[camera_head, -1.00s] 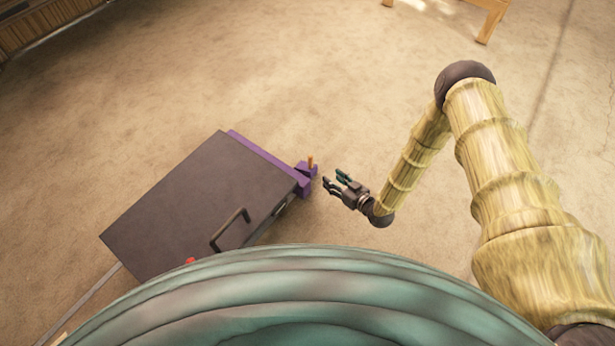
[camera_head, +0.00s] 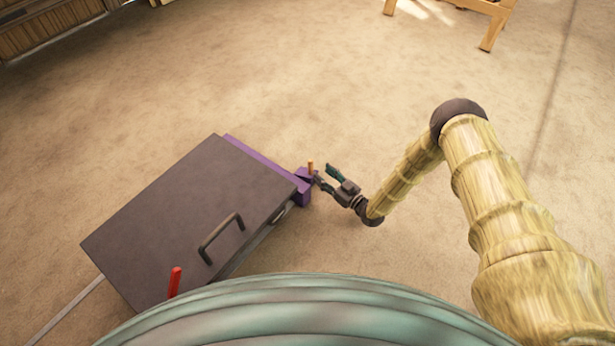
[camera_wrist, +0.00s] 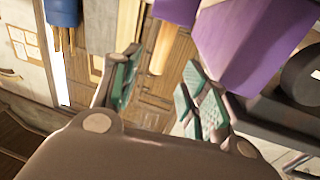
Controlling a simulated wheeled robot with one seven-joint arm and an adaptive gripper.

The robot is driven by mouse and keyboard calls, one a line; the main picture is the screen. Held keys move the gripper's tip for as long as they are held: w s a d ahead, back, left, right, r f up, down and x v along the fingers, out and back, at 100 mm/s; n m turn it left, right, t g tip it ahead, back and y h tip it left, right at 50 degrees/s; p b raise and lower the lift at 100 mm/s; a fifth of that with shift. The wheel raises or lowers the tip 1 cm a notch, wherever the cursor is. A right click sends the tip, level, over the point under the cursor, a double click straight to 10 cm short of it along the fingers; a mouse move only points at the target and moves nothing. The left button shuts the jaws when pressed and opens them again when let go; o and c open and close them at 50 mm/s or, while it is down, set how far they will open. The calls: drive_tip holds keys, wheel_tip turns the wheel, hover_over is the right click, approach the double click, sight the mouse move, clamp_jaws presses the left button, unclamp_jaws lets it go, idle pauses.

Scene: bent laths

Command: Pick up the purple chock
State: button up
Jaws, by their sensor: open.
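The purple chock (camera_head: 302,174) sits at the right corner of a dark flat box, beside the box's purple edge. A short orange-brown peg (camera_head: 310,167) stands up from it. My gripper (camera_head: 323,175) is open just right of the chock, its fingers pointing at the peg. In the wrist view, my gripper (camera_wrist: 162,80) has its green-padded fingers spread, with the peg (camera_wrist: 161,48) showing between and beyond them. Purple of the chock (camera_wrist: 177,10) shows at the top. I cannot tell whether a finger touches the peg.
The dark box (camera_head: 185,215) has a black handle (camera_head: 220,238) and a purple side strip (camera_head: 262,164). A red upright piece (camera_head: 174,281) stands near its front edge. A wooden stand (camera_head: 492,25) is far at the back. The carpet behind and right of the box is clear.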

sight(306, 174)
drive_tip(key=b+x, duration=0.3)
drive_tip(key=x, duration=0.3)
drive_tip(key=shift+w+a+r, duration=0.1)
clamp_jaws()
